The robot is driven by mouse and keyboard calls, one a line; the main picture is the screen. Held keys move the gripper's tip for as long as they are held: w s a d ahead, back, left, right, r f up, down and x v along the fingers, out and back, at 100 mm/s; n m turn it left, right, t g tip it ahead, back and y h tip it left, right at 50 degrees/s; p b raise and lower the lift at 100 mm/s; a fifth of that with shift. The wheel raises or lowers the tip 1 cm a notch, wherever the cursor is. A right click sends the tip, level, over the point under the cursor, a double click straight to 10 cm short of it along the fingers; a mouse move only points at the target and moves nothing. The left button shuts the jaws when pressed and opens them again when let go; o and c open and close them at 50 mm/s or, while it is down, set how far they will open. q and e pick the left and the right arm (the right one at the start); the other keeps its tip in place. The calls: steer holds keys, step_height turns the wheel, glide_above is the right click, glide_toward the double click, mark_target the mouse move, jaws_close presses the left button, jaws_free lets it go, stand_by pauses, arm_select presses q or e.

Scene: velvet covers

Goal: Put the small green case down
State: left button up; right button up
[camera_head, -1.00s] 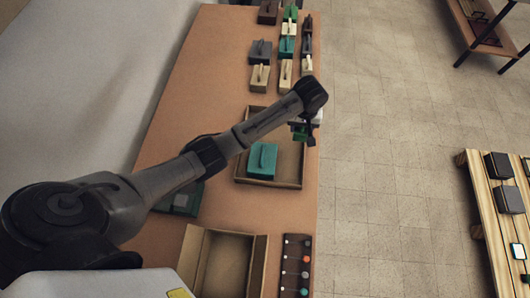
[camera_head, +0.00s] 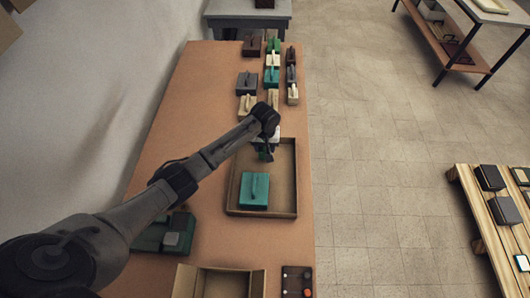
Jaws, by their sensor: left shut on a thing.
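My left gripper (camera_head: 266,143) is at the end of the arm coming in from the left, over the far part of a shallow brown tray (camera_head: 291,190). It is shut on the small green case (camera_head: 263,155), of which only a little green shows under the gripper; the arm and gripper hide the rest. I cannot tell whether the case touches the tray floor. A larger teal case (camera_head: 254,190) with a raised handle lies in the near part of the tray. My right gripper is not in view.
Rows of handled cases, among them a grey one (camera_head: 247,82) and a cream one (camera_head: 247,104), stand beyond the tray on the brown table (camera_head: 190,100). An open box (camera_head: 228,284) and a dark panel with coloured knobs (camera_head: 297,281) are at the near edge. A green object (camera_head: 166,234) lies left.

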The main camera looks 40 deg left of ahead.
mark_target(265, 152)
arm_select(q)
step_height(265, 152, down, 4)
steer(key=shift+r+b, duration=0.15)
steer(key=shift+b, duration=0.25)
steer(key=shift+f, duration=0.2)
steer(key=o, duration=0.9)
steer(key=shift+r, duration=0.1)
step_height(265, 152, up, 10)
steer(key=shift+r+p, duration=0.25)
steer(key=shift+p, duration=0.8)
steer(key=shift+r, duration=0.8)
